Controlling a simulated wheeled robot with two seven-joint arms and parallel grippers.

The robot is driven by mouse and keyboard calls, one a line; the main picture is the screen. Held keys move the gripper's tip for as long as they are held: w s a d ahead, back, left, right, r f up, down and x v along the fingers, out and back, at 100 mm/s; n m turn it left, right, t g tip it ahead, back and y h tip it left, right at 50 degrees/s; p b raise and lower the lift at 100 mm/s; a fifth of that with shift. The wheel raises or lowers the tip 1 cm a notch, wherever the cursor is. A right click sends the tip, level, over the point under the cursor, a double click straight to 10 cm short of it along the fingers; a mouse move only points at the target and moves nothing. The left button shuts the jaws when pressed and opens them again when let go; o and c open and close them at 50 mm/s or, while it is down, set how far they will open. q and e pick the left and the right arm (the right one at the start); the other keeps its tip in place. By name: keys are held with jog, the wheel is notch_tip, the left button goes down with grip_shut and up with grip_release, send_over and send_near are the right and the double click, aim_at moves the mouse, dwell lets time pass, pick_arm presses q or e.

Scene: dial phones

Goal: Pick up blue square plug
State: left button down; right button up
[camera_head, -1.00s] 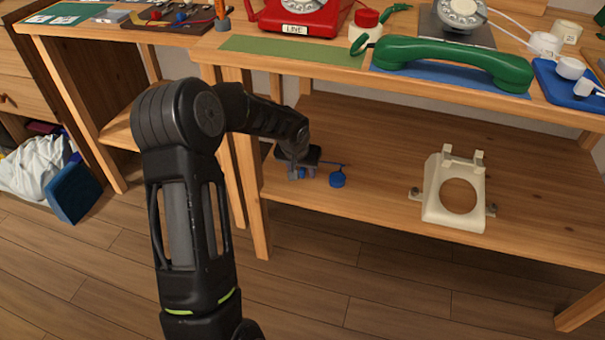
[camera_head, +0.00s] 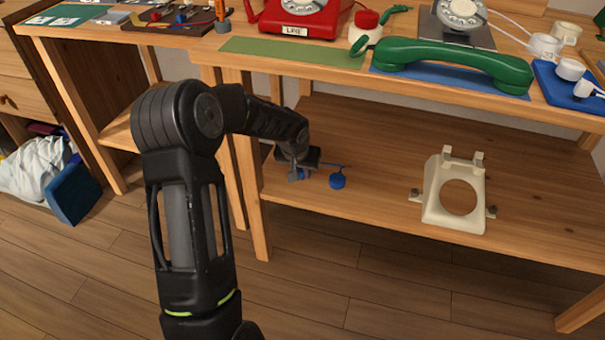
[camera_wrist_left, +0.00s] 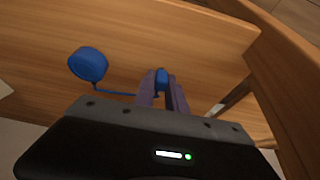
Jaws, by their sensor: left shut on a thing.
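The blue square plug (camera_wrist_left: 162,80) sits between the fingers of my left gripper (camera_wrist_left: 161,92) in the left wrist view. My left gripper is shut on it. A blue cord runs from there to a round blue piece (camera_wrist_left: 88,65), which rests on the lower shelf. In the head view my left gripper (camera_head: 297,174) is low over the left part of the lower shelf, with the round blue piece (camera_head: 337,181) just to its right. The plug itself is mostly hidden by the gripper there. My right gripper is not in view.
A cream phone housing (camera_head: 433,202) stands on the lower shelf (camera_head: 375,180) to the right. Above is the tabletop with a green handset (camera_head: 455,58), a red phone (camera_head: 300,18) and a green mat (camera_head: 293,50). The table leg (camera_head: 250,185) is close left of my gripper.

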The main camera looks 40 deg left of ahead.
aim_at(302, 172)
pick_arm(q)
jog(key=shift+r, duration=0.15)
notch_tip(302, 172, up, 3)
jog(key=shift+r+p, duration=0.1)
jog(key=shift+p, duration=1)
jog(key=shift+s+r, duration=0.2)
jog(key=s+d, duration=0.3)
jog(key=s, duration=0.5)
jog(key=s+d, duration=0.3)
jog(key=s, duration=0.5)
jog(key=shift+s+f, duration=0.2)
jog(key=shift+s, duration=0.1)
